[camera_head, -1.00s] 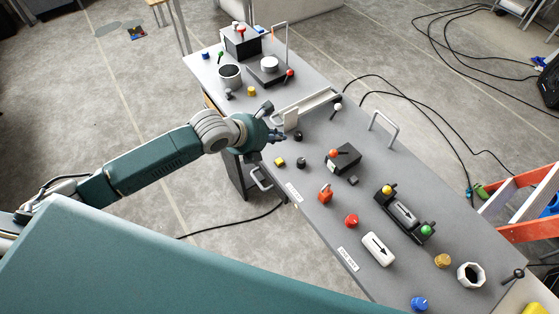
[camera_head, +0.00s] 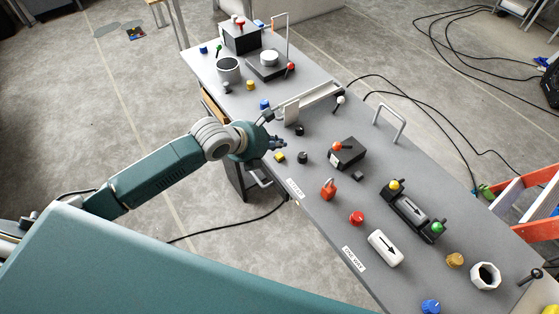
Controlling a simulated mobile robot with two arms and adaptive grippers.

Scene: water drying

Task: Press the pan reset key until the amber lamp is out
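My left gripper (camera_head: 279,143) is low over the near edge of the grey bench (camera_head: 330,211). It is small and seen from behind, so its opening cannot be told. A yellow square key (camera_head: 279,157) is just below it in the picture, and a black round knob (camera_head: 302,157) is to the lower right. Another black knob (camera_head: 299,131) is to the upper right. Contact is not clear. Amber-yellow pieces are a dome (camera_head: 395,185) on a black unit and a small cylinder (camera_head: 250,85) by the balance (camera_head: 270,62). Which is the lamp, and whether lit, I cannot tell. My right gripper is out of view.
A white channel (camera_head: 312,103) and a metal handle (camera_head: 389,122) stand behind the gripper. A black box with an orange-topped lever (camera_head: 346,152), a red padlock (camera_head: 328,189) and a red button (camera_head: 357,219) are to the right. An orange ladder (camera_head: 537,230) stands beyond.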

